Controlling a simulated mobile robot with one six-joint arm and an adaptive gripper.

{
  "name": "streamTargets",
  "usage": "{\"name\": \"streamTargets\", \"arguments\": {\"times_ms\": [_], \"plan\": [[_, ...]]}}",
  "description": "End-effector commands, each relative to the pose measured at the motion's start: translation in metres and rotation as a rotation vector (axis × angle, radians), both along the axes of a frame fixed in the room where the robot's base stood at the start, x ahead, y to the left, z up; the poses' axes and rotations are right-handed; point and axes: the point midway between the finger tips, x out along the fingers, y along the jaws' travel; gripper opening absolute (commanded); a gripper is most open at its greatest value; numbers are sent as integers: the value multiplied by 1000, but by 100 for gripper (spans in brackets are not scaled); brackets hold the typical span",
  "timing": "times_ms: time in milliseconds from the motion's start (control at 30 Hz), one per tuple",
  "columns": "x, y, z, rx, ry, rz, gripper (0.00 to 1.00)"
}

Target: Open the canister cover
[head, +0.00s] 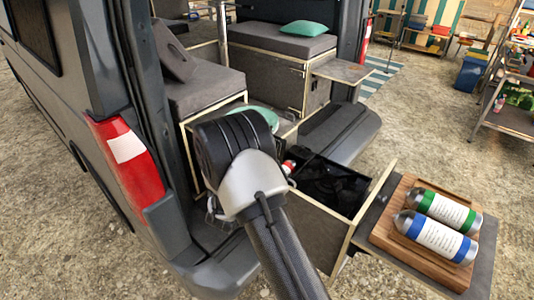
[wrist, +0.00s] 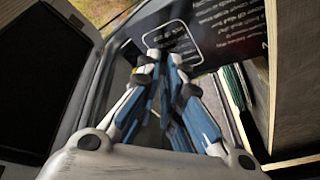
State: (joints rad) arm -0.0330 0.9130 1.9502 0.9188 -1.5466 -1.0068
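Two silver canisters lie on their sides on a wooden board at the right of the head view, one with green bands (head: 449,208) and one with blue bands (head: 436,238). In the wrist view, a dark panel with white lettering (wrist: 231,30) lies beyond my fingertips; I cannot tell if it is the canister cover. My gripper (wrist: 165,60) has blue-and-white fingers drawn together at the tips, with only a narrow gap and nothing clearly held. Whether the tips touch the panel is unclear. In the head view my arm hides the gripper.
An open drawer (head: 374,205) with a dark interior juts from the van beside the wooden board (head: 408,257). A small red object (head: 288,166) shows at its back corner. The van's rear pillar and red tail light (head: 127,158) stand at left. Gravel ground is open beyond.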

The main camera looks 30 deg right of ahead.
Motion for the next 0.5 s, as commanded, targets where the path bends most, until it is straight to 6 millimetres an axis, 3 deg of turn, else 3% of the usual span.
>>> {"name": "streamTargets", "arguments": {"times_ms": [400,500], "plan": [[-1,-1,-1,3,4,-1,38],[-1,-1,-1,3,4,-1,39]]}}
